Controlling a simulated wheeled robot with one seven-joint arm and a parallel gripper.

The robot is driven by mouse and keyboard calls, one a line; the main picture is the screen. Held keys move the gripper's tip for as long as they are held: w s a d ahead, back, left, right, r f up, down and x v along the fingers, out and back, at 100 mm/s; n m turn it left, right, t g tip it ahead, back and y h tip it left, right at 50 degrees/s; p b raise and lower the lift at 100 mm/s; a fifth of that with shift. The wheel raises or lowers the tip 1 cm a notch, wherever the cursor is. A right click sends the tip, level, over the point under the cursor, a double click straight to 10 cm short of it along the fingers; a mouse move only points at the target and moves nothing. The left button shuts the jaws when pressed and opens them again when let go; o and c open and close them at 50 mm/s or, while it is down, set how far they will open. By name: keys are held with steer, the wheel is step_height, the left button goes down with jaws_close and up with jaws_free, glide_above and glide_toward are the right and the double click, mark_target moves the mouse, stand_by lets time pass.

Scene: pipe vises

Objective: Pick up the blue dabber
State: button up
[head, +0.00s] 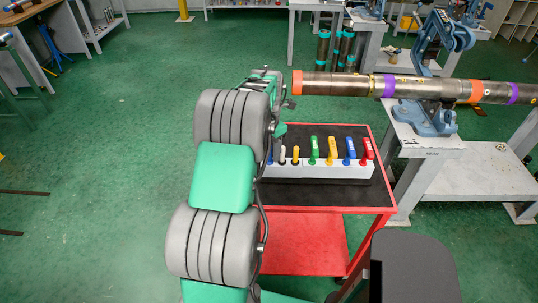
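A blue dabber (350,148) stands upright in a white holder (330,173), between a yellow dabber (332,148) and a red dabber (368,150). Another blue piece (270,156) shows at the holder's left end, partly hidden by my arm. The holder sits on the black top of a red cart. My arm reaches forward on the left of the cart. The arm's far end is at the upper middle, left of and beyond the blue dabber. My gripper's fingers are hidden or too small to make out there.
A green dabber (314,150) and smaller pieces stand in the same holder. A long pipe (430,87) with orange and purple bands lies in a blue vise (425,120) on a grey table (422,146) behind the cart. The green floor is clear on the left.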

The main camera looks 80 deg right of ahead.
step_height(320, 180, down, 3)
steer(key=shift+r, duration=0.1)
steer(key=c, duration=1.1)
steer(key=shift+c, duration=0.2)
step_height(320, 180, up, 10)
steer(key=shift+b, duration=0.75)
